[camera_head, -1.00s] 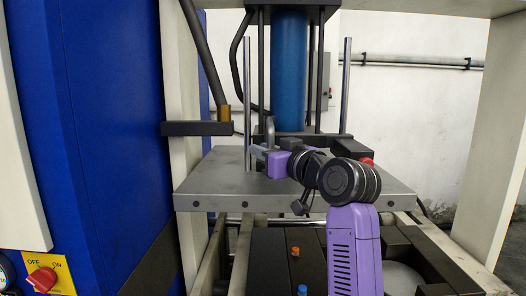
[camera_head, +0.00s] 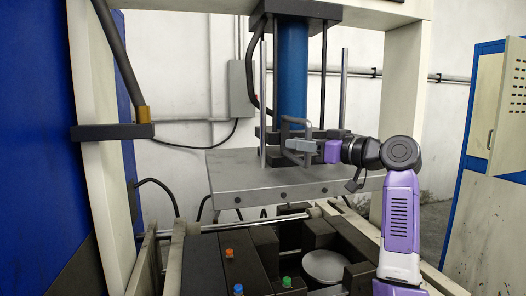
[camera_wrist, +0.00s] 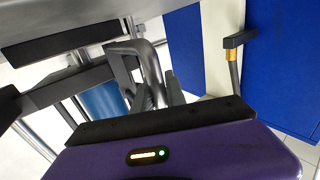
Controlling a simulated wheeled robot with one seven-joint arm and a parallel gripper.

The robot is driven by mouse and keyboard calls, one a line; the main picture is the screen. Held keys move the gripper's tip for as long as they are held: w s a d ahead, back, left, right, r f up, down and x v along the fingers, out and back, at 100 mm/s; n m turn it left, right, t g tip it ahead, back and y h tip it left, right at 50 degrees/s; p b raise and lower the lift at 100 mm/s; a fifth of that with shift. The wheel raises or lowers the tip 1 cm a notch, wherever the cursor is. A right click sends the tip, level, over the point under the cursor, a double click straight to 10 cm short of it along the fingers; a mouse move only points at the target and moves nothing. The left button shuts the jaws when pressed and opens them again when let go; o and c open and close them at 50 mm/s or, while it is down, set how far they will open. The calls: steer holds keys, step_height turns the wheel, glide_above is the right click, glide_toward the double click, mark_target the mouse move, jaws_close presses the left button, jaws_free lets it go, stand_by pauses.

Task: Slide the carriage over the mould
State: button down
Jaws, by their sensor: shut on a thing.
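The carriage is a thick grey plate (camera_head: 240,180) with upright rods and a blue cylinder (camera_head: 292,72) above it, inside the cream press frame. A grey loop handle (camera_head: 285,124) stands at its front. My gripper (camera_head: 300,145) reaches in from the right and is shut on the handle. In the wrist view the handle (camera_wrist: 150,62) passes between the dark fingers of my gripper (camera_wrist: 150,92). Below and in front of the plate, a dark block holds a round pale disc (camera_head: 323,265). This may be the mould; I cannot tell for sure.
A dark panel with orange (camera_head: 229,252), blue and green buttons lies in the foreground. Cream press posts (camera_head: 103,190) stand either side. A blue cabinet (camera_head: 30,110) is at the left and a blue and cream cabinet (camera_head: 485,210) at the right. A rail (camera_head: 250,221) runs below the plate.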

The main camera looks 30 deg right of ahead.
steer(key=s+d, duration=0.2)
steer(key=d, duration=0.5)
steer(key=shift+s+d+r+b, duration=0.15)
steer(key=shift+d+r+b, duration=0.05)
steer(key=shift+d+b, duration=0.15)
steer(key=shift+d, duration=0.1)
steer(key=c, duration=1.4)
jaws_free()
steer(key=shift+f, duration=0.1)
steer(key=shift+o, duration=0.2)
steer(key=b+v, duration=0.2)
steer(key=v, duration=0.6)
